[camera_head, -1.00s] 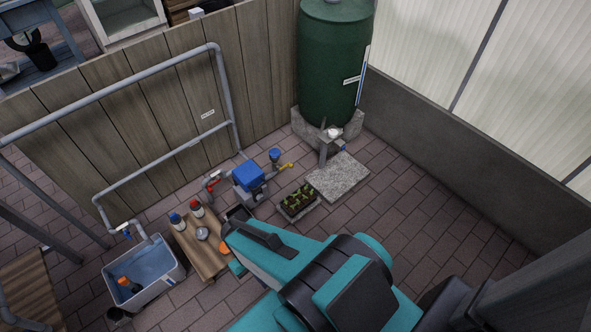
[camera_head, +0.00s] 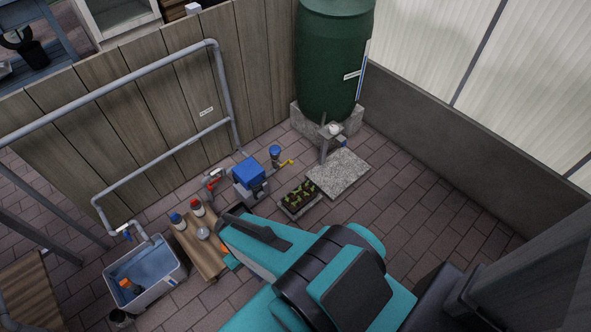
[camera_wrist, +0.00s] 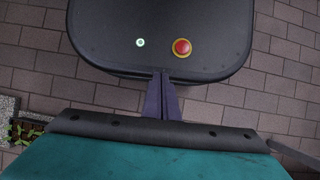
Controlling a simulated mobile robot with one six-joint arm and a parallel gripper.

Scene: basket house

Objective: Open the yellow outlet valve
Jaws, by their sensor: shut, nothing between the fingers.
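The yellow outlet valve (camera_head: 287,162) is a small yellow handle on the pipework in the head view. It sits just right of a blue-capped fitting (camera_head: 275,151) and a blue box-shaped pump (camera_head: 248,172). Whether its handle is open or closed is too small to tell. My gripper (camera_wrist: 162,76) shows in the wrist view with its two dark fingers together and nothing between them. It points over my own dark body part, above the brick floor. The valve is not in the wrist view. In the head view my arm hides the gripper, well apart from the valve.
A red valve handle (camera_head: 213,172) is left of the pump. A green tank (camera_head: 334,65) stands behind. A wooden board with bottles (camera_head: 203,252) and a water tub (camera_head: 172,275) are left.

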